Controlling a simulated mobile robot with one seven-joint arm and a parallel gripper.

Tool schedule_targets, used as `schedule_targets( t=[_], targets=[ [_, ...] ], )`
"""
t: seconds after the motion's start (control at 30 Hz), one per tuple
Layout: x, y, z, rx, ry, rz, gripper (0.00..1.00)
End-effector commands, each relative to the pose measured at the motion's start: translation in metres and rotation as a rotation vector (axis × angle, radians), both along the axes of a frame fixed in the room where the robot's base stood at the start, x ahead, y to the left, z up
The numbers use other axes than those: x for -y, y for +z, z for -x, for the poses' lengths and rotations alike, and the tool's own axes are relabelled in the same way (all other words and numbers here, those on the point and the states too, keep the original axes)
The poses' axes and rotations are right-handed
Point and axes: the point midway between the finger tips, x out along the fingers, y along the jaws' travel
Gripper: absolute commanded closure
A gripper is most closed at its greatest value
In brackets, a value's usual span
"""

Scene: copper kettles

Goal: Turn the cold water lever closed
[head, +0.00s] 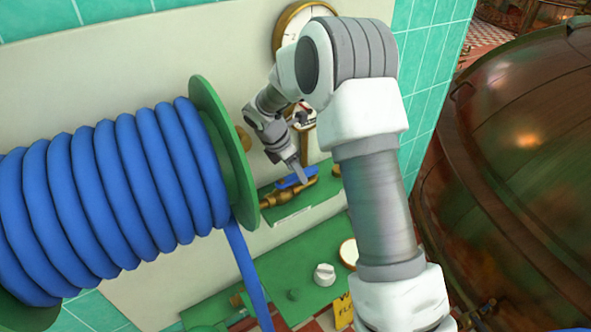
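A blue lever (286,184) sits on a brass valve (271,200) against a green panel, near the middle of the head view. The lever lies roughly in line with the brass pipe. My gripper (299,174) points down at the lever's right part, its fingertips at or very close to it. I cannot tell whether they touch, or whether the fingers are open or shut. Part of the lever is hidden behind the fingers. A small white label (293,216) is below the valve, too small to read.
A green reel (222,140) wound with blue hose (120,185) stands close on the left. A large copper kettle (530,160) fills the right. A round gauge (293,22) is above, partly behind my arm. A white knob (324,274) is on the green panel below.

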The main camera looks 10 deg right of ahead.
Motion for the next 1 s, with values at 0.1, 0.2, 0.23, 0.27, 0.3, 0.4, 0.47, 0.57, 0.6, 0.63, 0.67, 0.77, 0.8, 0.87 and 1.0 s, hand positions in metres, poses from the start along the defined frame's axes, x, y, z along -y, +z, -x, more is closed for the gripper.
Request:
schedule_targets(
  t=[0.1,0.2,0.23,0.27,0.3,0.4,0.47,0.57,0.6,0.63,0.67,0.77,0.8,0.87,1.0],
  targets=[
    [0.0011,-0.0022,-0.0003,0.000,0.000,0.000,0.35],
    [0.0011,-0.0022,-0.0003,0.000,0.000,0.000,0.35],
    [0.0011,-0.0022,-0.0003,0.000,0.000,0.000,0.35],
    [0.0011,-0.0022,-0.0003,0.000,0.000,0.000,0.35],
    [0.0010,-0.0022,-0.0003,0.000,0.000,0.000,0.37],
    [0.0009,-0.0021,-0.0003,0.000,0.000,0.000,0.55],
    [0.0009,-0.0020,-0.0004,0.000,0.000,0.000,0.66],
    [0.0008,-0.0019,-0.0003,0.000,0.000,0.000,0.84],
    [0.0008,-0.0019,-0.0003,0.000,0.000,0.000,0.91],
    [0.0008,-0.0019,-0.0003,0.000,0.000,0.000,0.96],
    [0.0008,-0.0019,-0.0003,0.000,0.000,0.000,1.00],
    [0.0008,-0.0018,-0.0004,0.000,0.000,0.000,1.00],
    [0.0008,-0.0018,-0.0004,0.000,0.000,0.000,1.00],
    [0.0007,-0.0018,-0.0004,0.000,0.000,0.000,1.00],
    [0.0007,-0.0017,-0.0004,0.000,0.000,0.000,1.00]
  ],
)
